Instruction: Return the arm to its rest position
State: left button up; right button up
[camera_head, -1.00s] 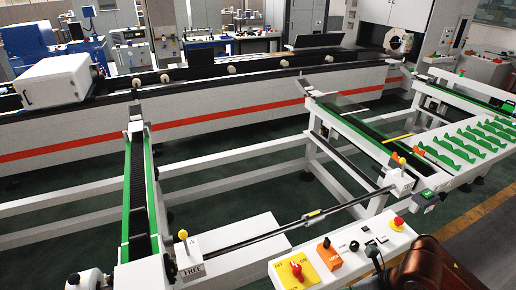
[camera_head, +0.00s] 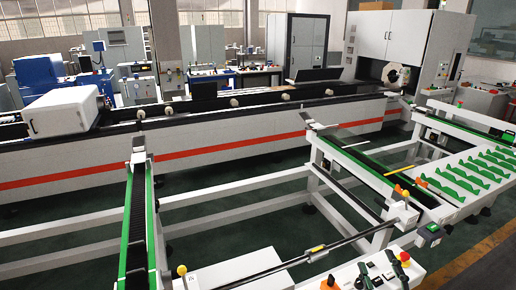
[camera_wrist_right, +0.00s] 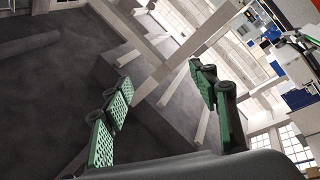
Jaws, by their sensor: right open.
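My right gripper (camera_wrist_right: 162,82) shows in the right wrist view, with its two green-padded fingers wide apart. In the head view I cannot make out either gripper or arm. My left gripper is in no view.
A control panel (camera_head: 345,279) with buttons and knobs stands at the bottom right. White rack beams with green-edged conveyor rails (camera_head: 126,230) cross the floor. A long white machine bed (camera_head: 215,145) with a red stripe runs behind. A white table (camera_head: 440,182) with green supports is at right.

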jog(key=s+d+f+m+g+h, duration=0.2)
jog(key=s+d+f+m+g, duration=0.1)
jog(key=f, duration=0.6)
jog(key=s+d+f+m+g+h, duration=0.2)
jog(key=d+f+m+g, duration=0.2)
jog(key=f, duration=0.5)
jog(key=s+d+f+m+g+h, duration=0.3)
jog(key=f, duration=0.7)
jog(key=s+a+f+m+g+y, duration=0.1)
jog(key=s+a+f+g+y, duration=0.2)
jog(key=s+f, duration=0.5)
jog(key=s+a+f+m+g+y, duration=0.1)
jog(key=s+a+f+g, duration=0.35)
jog(key=s+f, duration=0.35)
notch_tip(320, 180, down, 29)
jog(key=s+g+b, duration=0.1)
jog(key=s+g, duration=0.1)
jog(key=s+f+n+b, duration=0.1)
jog(key=s+f, duration=1.8)
jog(key=f, duration=0.1)
jog(key=shift+s+a+g+b, duration=0.25)
jog(key=shift+g+b, duration=0.1)
jog(key=shift+g, duration=0.1)
